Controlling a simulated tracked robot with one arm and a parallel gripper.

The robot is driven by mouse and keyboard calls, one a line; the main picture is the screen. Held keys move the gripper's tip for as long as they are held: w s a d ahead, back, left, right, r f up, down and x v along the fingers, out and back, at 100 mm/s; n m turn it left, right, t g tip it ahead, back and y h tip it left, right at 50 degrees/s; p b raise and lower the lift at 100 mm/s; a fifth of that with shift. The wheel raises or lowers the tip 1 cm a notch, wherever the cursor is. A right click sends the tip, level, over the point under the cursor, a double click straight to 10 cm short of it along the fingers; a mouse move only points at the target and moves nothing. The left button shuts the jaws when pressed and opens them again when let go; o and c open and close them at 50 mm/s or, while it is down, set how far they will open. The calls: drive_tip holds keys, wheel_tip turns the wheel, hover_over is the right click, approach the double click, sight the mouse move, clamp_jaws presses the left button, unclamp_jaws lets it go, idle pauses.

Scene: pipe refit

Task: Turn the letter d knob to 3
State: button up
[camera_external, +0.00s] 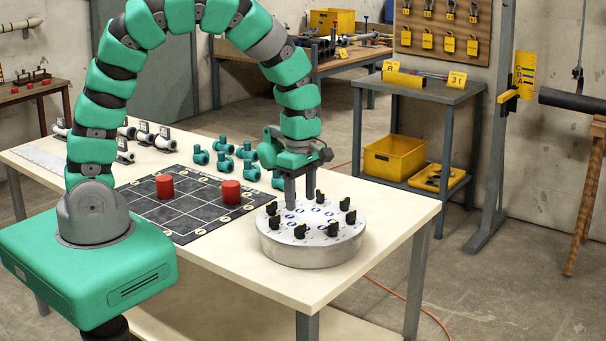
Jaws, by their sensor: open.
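A round metal disc (311,252) stands on the front right of the pale table. Several small black knobs with yellowish marks sit in a ring on its top, among them a front knob (333,229) and a left knob (271,208). The letters and numbers beside the knobs are too small to read, so I cannot tell which is knob d. My gripper (301,206) points down over the back of the disc, its two fingers apart with nothing seen between them. I cannot tell whether the fingertips touch the disc or a knob.
A dark grid mat (183,218) with two red cylinders (165,187) (231,192) lies left of the disc. Several teal pipe fittings (224,161) stand behind it. The table's right edge (420,215) is clear. A side bench (425,92) stands behind.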

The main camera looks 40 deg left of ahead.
sight(300, 225)
wheel_tip(300, 225, down, 7)
drive_tip(key=shift+f+p, duration=0.15)
drive_tip(key=shift+p, duration=0.15)
drive_tip(key=c, duration=1)
